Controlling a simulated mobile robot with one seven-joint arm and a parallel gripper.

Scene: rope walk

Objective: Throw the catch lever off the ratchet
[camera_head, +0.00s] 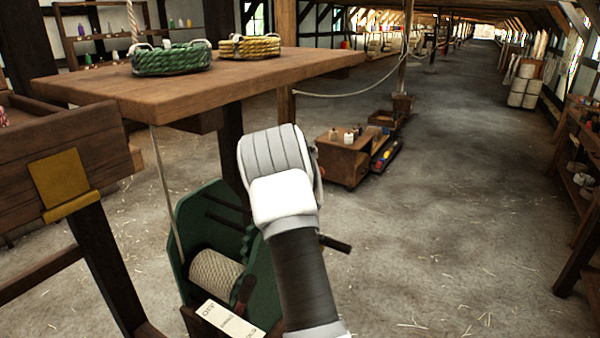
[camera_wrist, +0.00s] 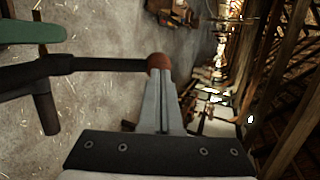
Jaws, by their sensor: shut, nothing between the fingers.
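The winch (camera_head: 205,215) stands on the floor under the table in the head view, with green side plates, a drum of pale rope (camera_head: 215,272) and a toothed green ratchet wheel (camera_head: 249,243) partly behind my arm. A short lever with a reddish-brown grip (camera_head: 243,290) stands beside the drum. My gripper (camera_wrist: 160,78) shows only in the wrist view, its fingers shut and empty. A reddish-brown knob (camera_wrist: 158,62) appears at the fingertips, at the end of a dark bar (camera_wrist: 95,65). I cannot tell whether they touch. Where the catch meets the teeth is hidden.
A wooden table (camera_head: 150,90) with green (camera_head: 172,62) and yellow (camera_head: 250,47) rope coils overhangs the winch. A dark crank handle (camera_head: 336,243) sticks out right. A printed card (camera_head: 228,320) lies in front.

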